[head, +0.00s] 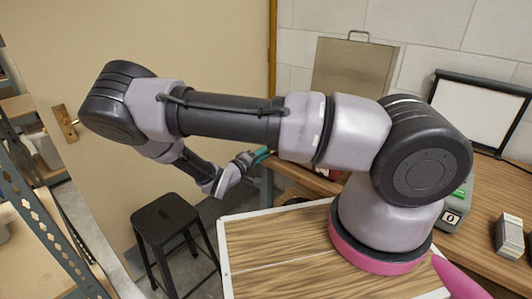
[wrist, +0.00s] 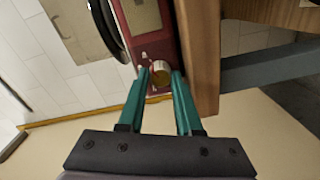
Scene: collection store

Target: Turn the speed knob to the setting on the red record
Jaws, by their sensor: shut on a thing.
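A red machine (wrist: 160,38) lies along the edge of the wooden bench in the wrist view. A brass-coloured round knob (wrist: 160,84) sits on its near end. The teal fingers of my gripper (wrist: 160,73) are on either side of the knob and shut on it. Small markings near the knob are too small to read. In the head view my gripper (head: 260,156) is at the bench's left end, and my arm hides most of the red machine (head: 338,174). I cannot make out a red record in either view.
A black stool (head: 170,217) stands on the floor below my gripper. A wooden bench (head: 480,248) runs along the wall, with a framed white panel (head: 482,108), a green-and-grey device (head: 455,208) and a stack of cards (head: 509,238). Metal shelving (head: 40,205) stands at left.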

